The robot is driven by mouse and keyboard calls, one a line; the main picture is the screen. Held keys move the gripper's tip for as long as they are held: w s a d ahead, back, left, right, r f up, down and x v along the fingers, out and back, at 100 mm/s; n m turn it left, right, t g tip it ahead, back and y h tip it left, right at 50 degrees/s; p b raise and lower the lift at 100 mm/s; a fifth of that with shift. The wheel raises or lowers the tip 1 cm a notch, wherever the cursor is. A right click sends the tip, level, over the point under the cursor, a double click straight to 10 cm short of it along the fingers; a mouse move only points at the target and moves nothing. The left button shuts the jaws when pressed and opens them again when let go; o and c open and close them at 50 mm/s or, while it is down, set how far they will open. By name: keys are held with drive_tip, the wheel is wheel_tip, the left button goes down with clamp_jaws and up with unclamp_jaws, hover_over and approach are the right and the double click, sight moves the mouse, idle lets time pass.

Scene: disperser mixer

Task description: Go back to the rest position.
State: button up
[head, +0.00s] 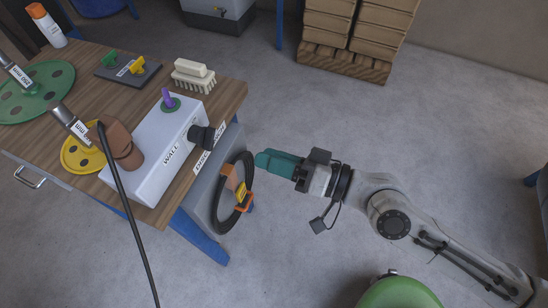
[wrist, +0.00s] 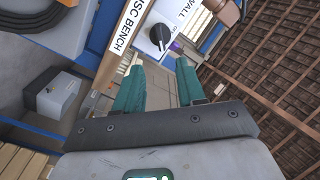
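My gripper (head: 263,160), with teal fingers, is stretched out over the grey floor, just right of the wooden bench (head: 228,95). In the wrist view the two fingers of my gripper (wrist: 159,68) stand apart with nothing between them. The arm runs to the lower right in the head view. Ahead of the fingers in the wrist view is a white box with a black knob (wrist: 159,38), beside the "DISC BENCH" label (wrist: 125,28).
On the bench stand the white "WALL" box (head: 152,160), a yellow disc (head: 82,157), a green disc (head: 35,100) and a brush (head: 194,76). A black ring (head: 219,210) hangs on the bench side near my gripper. Stacked cartons (head: 355,25) stand behind. Floor between is clear.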

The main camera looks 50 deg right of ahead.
idle(0.5)
drive_tip(key=s+f+n+g+h+p, duration=0.3)
drive_tip(key=s+f+n+g+p, duration=0.15)
drive_tip(key=f+g, duration=0.75)
drive_tip(key=s+d+f+g+h, duration=0.2)
drive_tip(key=s+d+g, duration=0.2)
drive_tip(key=s, duration=0.2)
drive_tip(key=shift+n+h+p, duration=0.35)
drive_tip(key=shift+h+p, duration=0.05)
drive_tip(key=shift+p, duration=0.05)
idle(2.0)
